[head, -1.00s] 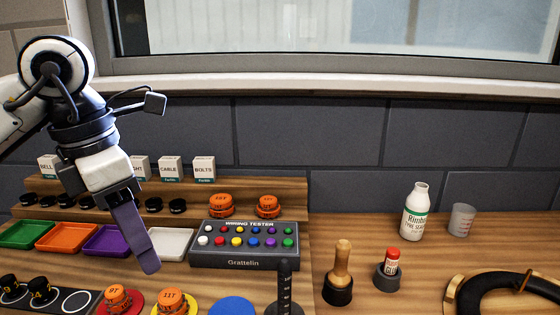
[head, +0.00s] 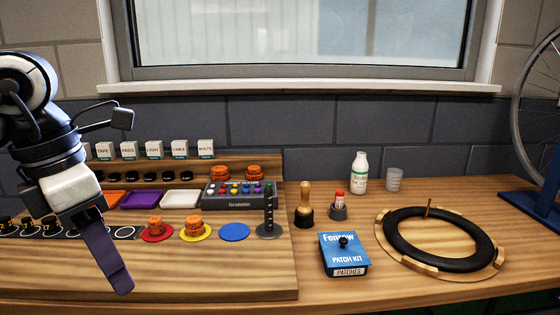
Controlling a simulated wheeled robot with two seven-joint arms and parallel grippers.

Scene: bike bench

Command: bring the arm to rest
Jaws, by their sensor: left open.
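My left arm comes in from the left, with its gripper (head: 120,285) pointing down over the front left of the wooden bench. The purple-grey finger is seen side-on, in front of the row of black discs. Nothing shows held in it, and it appears clear of the orange-topped pieces on the coloured discs. My right arm and gripper are not in view.
The wiring tester (head: 240,203), orange-topped pieces (head: 194,226) and a black post (head: 268,222) stand right of the gripper. Further right are a blue patch kit box (head: 343,262), a white bottle (head: 359,174) and a black tyre (head: 412,257). The bench front between is bare.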

